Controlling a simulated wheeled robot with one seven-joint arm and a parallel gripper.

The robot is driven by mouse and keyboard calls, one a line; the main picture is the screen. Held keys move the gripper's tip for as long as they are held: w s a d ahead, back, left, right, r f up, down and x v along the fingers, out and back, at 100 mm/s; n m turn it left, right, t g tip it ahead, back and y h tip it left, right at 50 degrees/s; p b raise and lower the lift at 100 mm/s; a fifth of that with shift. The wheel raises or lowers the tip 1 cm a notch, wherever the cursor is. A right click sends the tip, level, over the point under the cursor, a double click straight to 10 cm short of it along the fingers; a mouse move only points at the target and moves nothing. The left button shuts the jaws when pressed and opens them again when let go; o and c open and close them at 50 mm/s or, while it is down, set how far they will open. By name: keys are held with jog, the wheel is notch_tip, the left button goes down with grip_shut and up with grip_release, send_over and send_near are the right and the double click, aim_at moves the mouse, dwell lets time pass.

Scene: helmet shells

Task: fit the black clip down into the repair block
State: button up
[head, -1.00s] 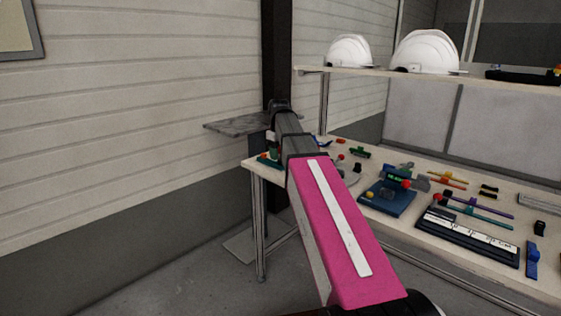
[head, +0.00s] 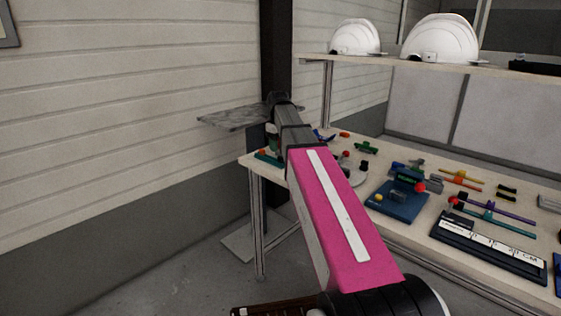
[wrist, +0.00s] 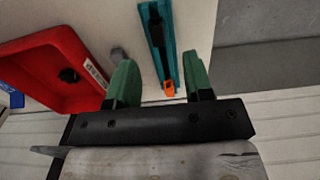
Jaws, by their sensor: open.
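My gripper (wrist: 158,62) shows in the wrist view with its two green fingers apart and nothing held between them. A long teal block (wrist: 172,33) with a dark channel and an orange end lies beyond the fingers, in line with the gap; it may be the repair block. A small black piece (wrist: 68,75) lies in a red tray (wrist: 45,52) to the left of the fingers; I cannot tell whether it is the black clip. In the head view my arm hides the gripper.
The workbench (head: 412,237) holds a blue fixture (head: 400,203), a black ruler base (head: 487,247), coloured rods and small black pieces (head: 507,192). White helmets (head: 440,40) stand on the shelf above. A grey plate (head: 238,117) juts out beside the dark post. Open floor lies left of the bench.

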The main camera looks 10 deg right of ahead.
aim_at(281, 161)
jog(key=shift+s+d+f, duration=0.1)
jog(key=shift+f, duration=1.2)
jog(key=shift+d+f, duration=0.1)
jog(key=shift+f, duration=1.2)
grip_shut()
